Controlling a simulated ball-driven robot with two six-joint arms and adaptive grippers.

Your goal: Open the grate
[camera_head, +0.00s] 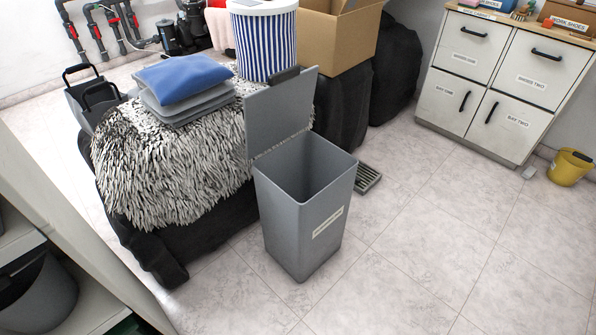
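A small grey slotted grate (368,177) is at the floor, just right of and behind the grey bin. The bin hides part of its left side. Its slats show, but it is too small to tell whether it sits closed or loose in its frame. Neither of my grippers is in view.
A tall grey bin (305,215) with its lid (281,110) raised stands beside the grate. A dark seat with a shaggy cover (160,165) and a cardboard box (335,38) are behind. A white cabinet (500,80) and yellow bucket (569,167) stand right. Floor (440,240) is clear front right.

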